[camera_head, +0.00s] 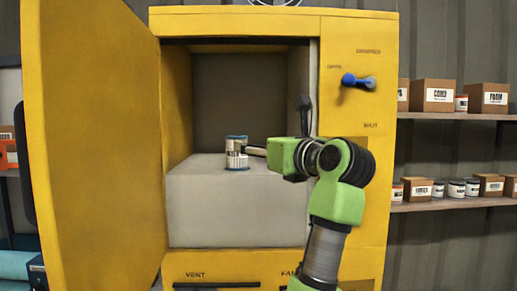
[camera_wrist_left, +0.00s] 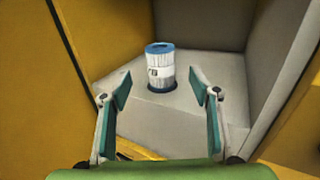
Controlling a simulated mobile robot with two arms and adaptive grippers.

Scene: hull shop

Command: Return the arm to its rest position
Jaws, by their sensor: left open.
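A white canister with a blue top rim (camera_head: 236,153) stands upright on the grey block (camera_head: 235,205) inside the yellow cabinet (camera_head: 355,30). A dark blue ring shows around its foot. In the left wrist view the canister (camera_wrist_left: 160,68) stands ahead of and between my fingers. My left gripper (camera_wrist_left: 160,86) is open, with a finger on each side and nothing held. In the head view its green arm reaches up in front of the cabinet, and the gripper (camera_head: 256,150) points left at the canister. Its fingers are mostly hidden there. My right gripper is not seen.
The cabinet door (camera_head: 95,150) stands wide open on the left. A blue-knobbed lever (camera_head: 358,81) sticks out of the right panel, near my arm. A dark handle (camera_head: 304,112) is beside the opening. Shelves (camera_head: 455,203) with boxes and cans are at right.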

